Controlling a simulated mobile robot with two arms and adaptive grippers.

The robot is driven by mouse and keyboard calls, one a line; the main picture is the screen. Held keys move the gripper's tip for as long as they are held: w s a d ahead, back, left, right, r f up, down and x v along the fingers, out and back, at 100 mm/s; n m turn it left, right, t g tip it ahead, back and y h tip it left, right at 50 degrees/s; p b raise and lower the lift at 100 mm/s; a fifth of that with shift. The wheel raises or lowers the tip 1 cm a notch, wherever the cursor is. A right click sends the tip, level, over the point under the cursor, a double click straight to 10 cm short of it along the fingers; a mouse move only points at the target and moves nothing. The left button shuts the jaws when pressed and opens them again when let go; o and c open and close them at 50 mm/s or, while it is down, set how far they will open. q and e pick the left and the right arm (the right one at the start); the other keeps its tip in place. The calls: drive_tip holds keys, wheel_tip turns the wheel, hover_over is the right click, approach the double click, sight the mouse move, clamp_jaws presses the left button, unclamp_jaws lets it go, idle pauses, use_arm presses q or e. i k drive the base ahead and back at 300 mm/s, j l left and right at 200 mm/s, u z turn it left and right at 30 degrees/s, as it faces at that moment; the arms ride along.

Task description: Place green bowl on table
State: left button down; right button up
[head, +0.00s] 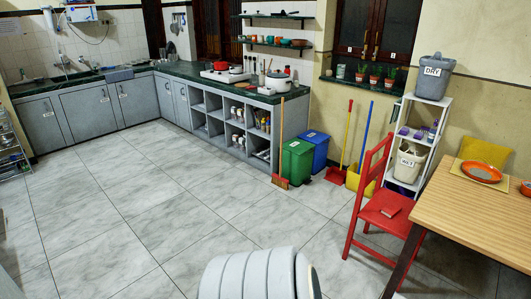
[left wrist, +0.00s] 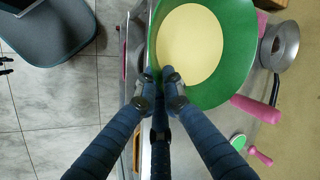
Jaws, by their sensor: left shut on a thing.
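A green bowl (left wrist: 235,55) with a cream inside shows at the top of the left wrist view. My left gripper (left wrist: 163,82) is shut on its near rim, with its dark blue fingers closed together there. I cannot tell whether the bowl is lifted clear of the grey surface (left wrist: 202,110) below it. The wooden table (head: 475,205) stands at the right of the head view, partly cut off by the frame. The held bowl and my left gripper do not show in the head view. My right gripper is in neither view.
Pink handles (left wrist: 257,108) lie close to the bowl. The tiled floor (head: 150,215) is largely clear.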

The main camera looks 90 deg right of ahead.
sight(486, 222)
drive_tip(key=l+z, duration=0.2)
drive_tip(key=z, duration=2.05)
drive_tip(key=i+l+z, duration=0.1)
drive_tip(key=z, duration=0.3)
drive_tip(key=i+l+z, duration=0.1)
drive_tip(key=l+z, duration=0.2)
drive_tip(key=z, duration=0.15)
drive_tip(key=i+l+z, duration=0.1)
drive_tip(key=z, duration=0.3)
drive_tip(key=i+z, duration=0.2)
drive_tip(key=z, duration=0.2)
drive_tip(key=i+l+z, duration=0.1)
drive_tip(key=z, duration=0.35)
drive_tip(key=i+j+z, duration=0.2)
drive_tip(key=i, duration=0.3)
drive_tip(key=i+j+z, duration=0.15)
drive_tip(key=i, duration=0.35)
drive_tip(key=i+j+z, duration=0.2)
drive_tip(key=i+j, duration=0.2)
drive_tip(key=i, duration=0.05)
